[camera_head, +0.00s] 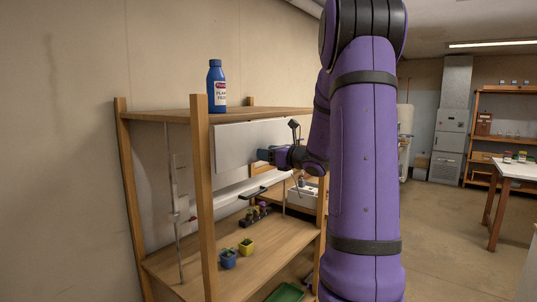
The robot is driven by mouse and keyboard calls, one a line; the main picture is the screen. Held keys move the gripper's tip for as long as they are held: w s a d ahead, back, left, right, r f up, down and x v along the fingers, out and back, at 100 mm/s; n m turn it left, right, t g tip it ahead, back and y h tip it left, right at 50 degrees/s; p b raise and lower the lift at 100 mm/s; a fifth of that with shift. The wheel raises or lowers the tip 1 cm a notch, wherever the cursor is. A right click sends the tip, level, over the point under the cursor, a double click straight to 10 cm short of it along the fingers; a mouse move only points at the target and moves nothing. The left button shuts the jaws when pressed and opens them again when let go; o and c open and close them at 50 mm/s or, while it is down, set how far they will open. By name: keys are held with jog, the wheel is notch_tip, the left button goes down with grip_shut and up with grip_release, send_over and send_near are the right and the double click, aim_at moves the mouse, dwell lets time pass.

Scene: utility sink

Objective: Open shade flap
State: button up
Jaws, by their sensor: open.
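The shade flap appears to be the flat whitish panel (232,146) hanging upright below the top board of the wooden shelf. My gripper (263,155) is in front of the panel's right half, fingers pointing left. It looks empty; I cannot tell whether it touches the panel. I cannot tell which part the handle is fixed to. My purple arm hides the shelf's right side.
A blue bottle (217,88) stands on the top board (165,116). Small blue and yellow pots (228,260) and dark items sit on the lower board (185,265). A wooden front post (204,205) stands left of my gripper. A white-topped table (515,170) is far right.

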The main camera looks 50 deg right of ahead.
jog(key=shift+c, duration=0.4)
grip_shut()
jog(key=shift+s+r, duration=0.1)
jog(key=s+r+g+h, duration=0.1)
jog(key=s+r+g, duration=0.6)
jog(key=r+g, duration=0.6)
jog(key=shift+d+g, duration=0.3)
jog(key=shift+g, duration=0.8)
